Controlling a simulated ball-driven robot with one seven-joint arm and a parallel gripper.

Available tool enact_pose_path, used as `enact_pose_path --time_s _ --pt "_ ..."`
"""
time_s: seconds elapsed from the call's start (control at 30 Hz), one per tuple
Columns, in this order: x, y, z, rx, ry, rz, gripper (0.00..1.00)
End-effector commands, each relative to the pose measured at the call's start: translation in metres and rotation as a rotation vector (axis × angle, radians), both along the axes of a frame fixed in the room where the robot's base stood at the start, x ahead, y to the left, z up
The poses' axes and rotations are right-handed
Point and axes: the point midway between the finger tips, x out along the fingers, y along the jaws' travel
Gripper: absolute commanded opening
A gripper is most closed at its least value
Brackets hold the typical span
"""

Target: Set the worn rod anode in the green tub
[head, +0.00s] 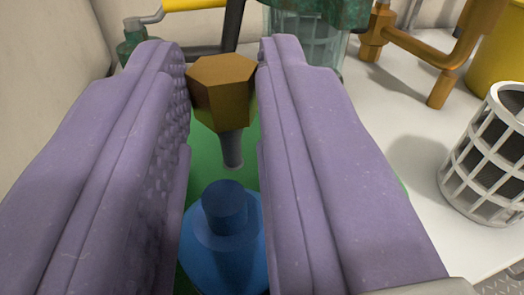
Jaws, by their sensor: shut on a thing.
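The rod anode (222,92) has a brass hexagonal head and a short, thin grey rod pointing down. My gripper (222,75), with two purple padded fingers, is shut on the brass head near the fingertips. The green tub (251,140) shows as a green surface beneath and behind the rod, between the fingers. A little green also shows past the right finger. The fingers hide most of the tub, and I cannot tell whether the rod touches it.
A blue object with a round cap (224,250) stands below the anode, between the fingers. A white lattice basket (480,155) stands at right. A clear strainer with a green top (305,40) and brown pipework (425,48) stand behind. White floor is clear between basket and pipe.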

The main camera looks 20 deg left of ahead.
Motion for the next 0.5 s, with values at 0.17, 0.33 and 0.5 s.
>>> enact_pose_path --time_s 0.17,0.33,0.5 --pt "0.0000 0.0002 -0.0096 0.000 -0.001 0.000 0.00" --pt "-0.0001 0.0003 -0.0098 0.000 -0.001 0.000 0.00" --pt "-0.0001 0.0003 -0.0120 0.000 -0.001 0.000 0.43"
